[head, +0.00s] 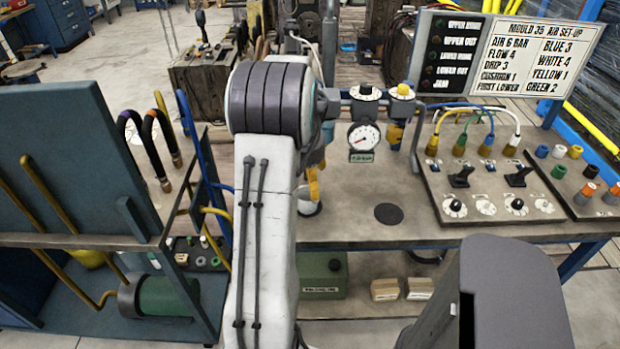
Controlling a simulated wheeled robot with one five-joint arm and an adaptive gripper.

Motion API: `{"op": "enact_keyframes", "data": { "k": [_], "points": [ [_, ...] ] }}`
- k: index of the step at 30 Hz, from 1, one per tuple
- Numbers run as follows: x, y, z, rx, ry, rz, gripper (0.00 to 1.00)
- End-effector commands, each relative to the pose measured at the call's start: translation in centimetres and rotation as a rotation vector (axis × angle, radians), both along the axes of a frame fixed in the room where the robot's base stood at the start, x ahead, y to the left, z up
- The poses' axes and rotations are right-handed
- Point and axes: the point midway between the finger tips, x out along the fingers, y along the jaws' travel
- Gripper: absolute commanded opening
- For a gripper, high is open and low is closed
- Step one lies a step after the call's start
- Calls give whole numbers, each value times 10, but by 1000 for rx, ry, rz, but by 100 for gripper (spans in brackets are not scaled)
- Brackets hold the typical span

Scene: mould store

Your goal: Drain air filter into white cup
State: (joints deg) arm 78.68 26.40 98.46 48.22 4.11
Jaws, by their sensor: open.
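The air set (372,105) stands over the bench, with a dial gauge (363,136) and a small green label on its front. A unit with an amber bowl (394,134) hangs at its right end; I cannot tell whether this is the air filter, as my arm covers the left end. My gripper (313,185) points down left of the gauge and is open; only yellow finger parts show past my arm. What looks like the white cup (311,209) is on the bench just below the fingers, partly hidden; its contents are not visible.
A black round disc (388,213) lies on the bare bench top (350,232). A panel of hose fittings, knobs and black levers (490,188) fills the right side, below a sign board (508,55). A blue hose trolley (75,165) stands close at left.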

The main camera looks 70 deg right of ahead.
Motion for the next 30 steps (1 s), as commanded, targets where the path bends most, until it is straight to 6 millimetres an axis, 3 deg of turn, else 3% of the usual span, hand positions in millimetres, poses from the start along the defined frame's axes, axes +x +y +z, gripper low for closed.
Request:
{"op": "enact_keyframes", "data": {
  "k": [8, 22, 30],
  "points": [
    [0, -1, -6, 3, 0, -1, 86],
    [0, -6, -57, 4, 1, -1, 86],
    [0, -8, -71, 1, 0, -1, 86]
  ]
}}
